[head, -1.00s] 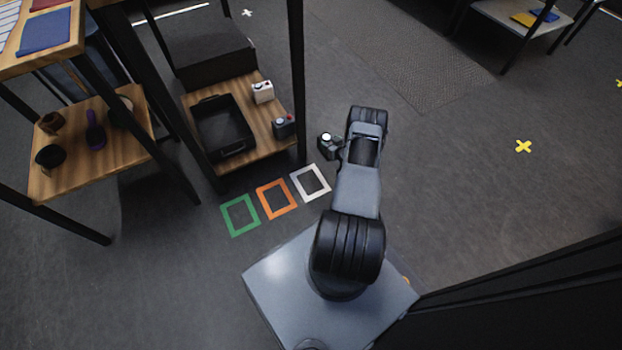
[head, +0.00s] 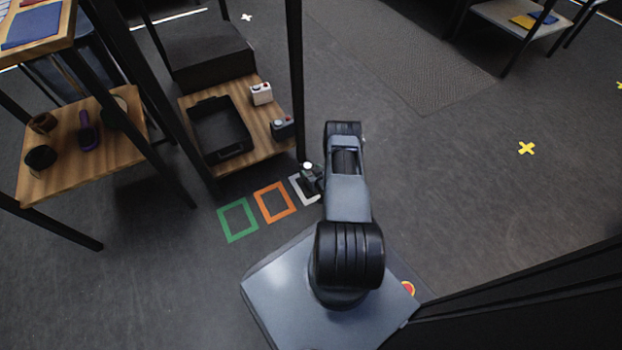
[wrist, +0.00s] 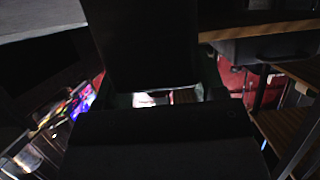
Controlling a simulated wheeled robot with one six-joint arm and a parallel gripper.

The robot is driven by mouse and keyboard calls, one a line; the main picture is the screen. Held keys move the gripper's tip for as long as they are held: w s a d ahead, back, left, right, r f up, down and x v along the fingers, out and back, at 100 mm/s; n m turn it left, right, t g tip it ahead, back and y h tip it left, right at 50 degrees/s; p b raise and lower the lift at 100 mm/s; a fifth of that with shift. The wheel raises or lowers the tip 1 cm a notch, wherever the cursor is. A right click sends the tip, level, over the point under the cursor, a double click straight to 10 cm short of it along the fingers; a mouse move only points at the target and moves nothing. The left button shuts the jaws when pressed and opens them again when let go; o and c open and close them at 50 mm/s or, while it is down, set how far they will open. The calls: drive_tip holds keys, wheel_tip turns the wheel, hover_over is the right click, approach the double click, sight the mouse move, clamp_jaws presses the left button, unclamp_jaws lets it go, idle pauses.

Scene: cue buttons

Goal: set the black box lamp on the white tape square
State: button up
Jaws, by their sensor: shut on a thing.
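The black box lamp (head: 308,168) is a small dark box with a white, light-looking top. My gripper (head: 313,181) is shut on it, in front of the low wooden shelf in the head view. The white tape square (head: 297,188) lies on the floor, partly hidden behind the lamp and gripper. The lamp appears over or near the square's far right part; I cannot tell whether it touches the floor. In the wrist view a large dark shape fills the middle, too dark to make out the lamp surely.
An orange tape square (head: 261,190) and a green one (head: 225,228) lie to the left. The low shelf (head: 247,163) holds a black tray (head: 219,153), a white box (head: 261,93) and a dark box with a red top (head: 282,128). A shelf post stands close behind the lamp.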

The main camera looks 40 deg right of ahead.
drive_tip(key=shift+a+f+b, duration=0.2)
drive_tip(key=shift+f+b, duration=0.5)
drive_tip(key=shift+f, duration=1.05)
drive_tip(key=shift+f, duration=0.2)
drive_tip(key=o, duration=1.2)
drive_tip(key=shift+o, duration=0.2)
drive_tip(key=shift+r, duration=0.1)
